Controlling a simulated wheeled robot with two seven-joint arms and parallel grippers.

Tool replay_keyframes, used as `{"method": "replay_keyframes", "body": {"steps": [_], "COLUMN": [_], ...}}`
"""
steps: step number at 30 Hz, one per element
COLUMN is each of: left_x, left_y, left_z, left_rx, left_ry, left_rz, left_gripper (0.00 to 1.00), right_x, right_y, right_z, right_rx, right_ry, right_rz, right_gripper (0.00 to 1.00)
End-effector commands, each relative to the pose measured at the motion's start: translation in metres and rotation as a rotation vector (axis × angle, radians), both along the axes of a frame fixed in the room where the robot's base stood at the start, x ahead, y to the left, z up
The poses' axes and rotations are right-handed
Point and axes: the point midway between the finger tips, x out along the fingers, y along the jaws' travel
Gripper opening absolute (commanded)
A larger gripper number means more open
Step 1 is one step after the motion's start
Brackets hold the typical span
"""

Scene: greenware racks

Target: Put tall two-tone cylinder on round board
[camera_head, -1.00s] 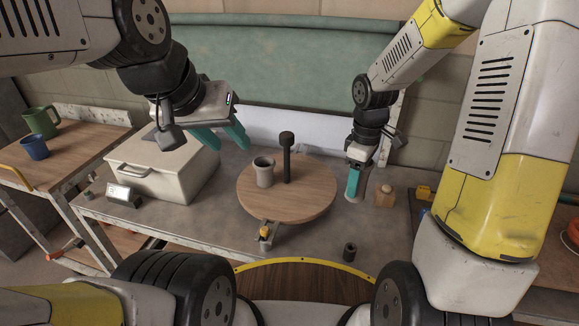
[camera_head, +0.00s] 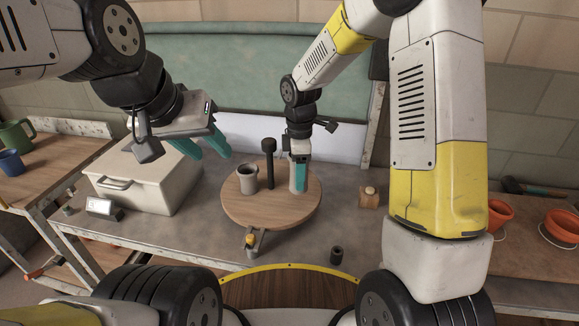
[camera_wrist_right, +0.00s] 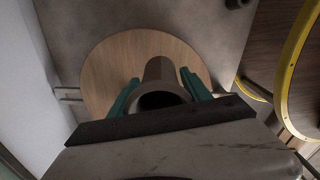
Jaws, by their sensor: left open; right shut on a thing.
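The cylinder (camera_wrist_right: 160,72) is held between the teal fingers of my right gripper (camera_head: 299,178). In the right wrist view it is brownish grey with a dark open top; its second tone is hard to tell. In the head view, the fingers hide most of it. It is over the right part of the round wooden board (camera_head: 275,215); whether it touches the board cannot be told. My left gripper (camera_head: 204,146) is open and empty, above and left of the board. The board also shows in the wrist view (camera_wrist_right: 105,75).
A grey cup (camera_head: 248,181) and a dark knobbed post (camera_head: 269,165) stand on the board, left of my right gripper. A white lidded box (camera_head: 140,185) stands left. A small wooden block (camera_head: 370,197) and a dark short cylinder (camera_head: 336,255) stand to the right and front.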

Motion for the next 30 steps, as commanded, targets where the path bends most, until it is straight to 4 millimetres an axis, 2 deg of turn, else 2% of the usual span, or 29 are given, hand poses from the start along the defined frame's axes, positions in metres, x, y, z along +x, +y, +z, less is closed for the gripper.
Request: {"method": "replay_keyframes", "body": {"steps": [3, 10, 16, 27, 28, 30], "left_x": [0.0, 0.0, 0.0, 0.0, 0.0, 0.0], "left_y": [0.0, 0.0, 0.0, 0.0, 0.0, 0.0], "left_z": [0.0, 0.0, 0.0, 0.0, 0.0, 0.0], "left_rx": [0.0, 0.0, 0.0, 0.0, 0.0, 0.0], "left_ry": [0.0, 0.0, 0.0, 0.0, 0.0, 0.0], "left_rz": [0.0, 0.0, 0.0, 0.0, 0.0, 0.0], "left_gripper": [0.41, 0.41, 0.41, 0.41, 0.41, 0.41], "right_x": [0.01, 0.02, 0.018, 0.019, 0.019, 0.019], "right_y": [0.013, 0.026, 0.024, 0.024, 0.023, 0.023], "right_z": [-0.002, -0.004, -0.035, -0.041, -0.041, -0.041], "right_rx": [0.0, 0.0, -0.001, 0.0, 0.0, 0.0], "right_ry": [-0.001, 0.0, 0.003, 0.0, 0.0, 0.0], "right_rz": [-0.001, 0.0, -0.001, -0.002, -0.002, -0.002], "right_gripper": [0.06, 0.06, 0.06, 0.06, 0.58, 0.72]}}
